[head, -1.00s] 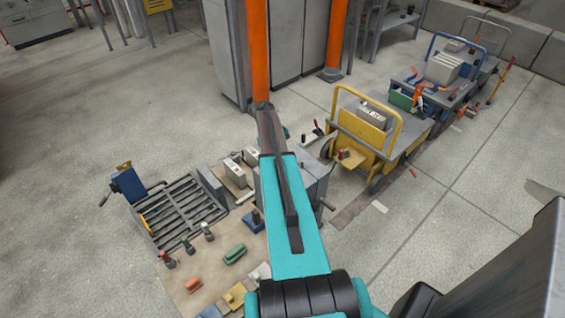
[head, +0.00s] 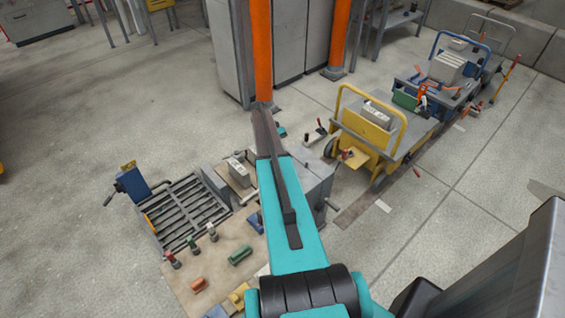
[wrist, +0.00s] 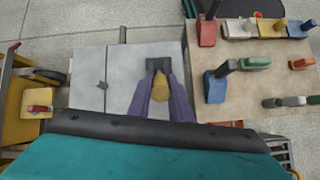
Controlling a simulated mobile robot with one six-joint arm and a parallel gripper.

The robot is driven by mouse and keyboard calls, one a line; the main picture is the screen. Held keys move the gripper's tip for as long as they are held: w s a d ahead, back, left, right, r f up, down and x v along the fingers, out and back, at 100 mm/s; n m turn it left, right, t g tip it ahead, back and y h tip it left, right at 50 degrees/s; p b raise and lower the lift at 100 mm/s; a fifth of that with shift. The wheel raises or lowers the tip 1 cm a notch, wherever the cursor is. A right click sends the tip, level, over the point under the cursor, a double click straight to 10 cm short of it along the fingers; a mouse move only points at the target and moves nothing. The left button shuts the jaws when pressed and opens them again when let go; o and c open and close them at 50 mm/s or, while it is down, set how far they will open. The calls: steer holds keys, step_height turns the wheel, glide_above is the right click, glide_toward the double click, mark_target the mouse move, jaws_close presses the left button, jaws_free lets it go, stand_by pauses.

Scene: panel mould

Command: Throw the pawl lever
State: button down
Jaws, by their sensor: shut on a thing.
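My gripper (wrist: 160,70) shows in the wrist view as two purple fingers with dark tips, over the top of a grey box (wrist: 125,60). It is shut on a yellow-tan piece (wrist: 158,98) between the fingers. I cannot tell whether this piece is the pawl lever, and its lower part is hidden. In the head view the grey box (head: 316,180) is partly covered by my arm, and the gripper is hidden there.
A tan board (head: 185,275) with several coloured clamps stands beside the box, next to a slatted blue-grey frame (head: 175,210). A yellow cart (head: 365,150) stands at the back right. Orange posts (head: 261,50) and grey cabinets rise behind. Open floor lies at the left.

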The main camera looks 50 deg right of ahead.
steer(key=shift+w, duration=0.25)
steer(key=c, duration=1.6)
jaws_free()
steer(key=shift+s, duration=0.1)
steer(key=shift+b+v, duration=2.75)
steer(key=shift+v, duration=0.95)
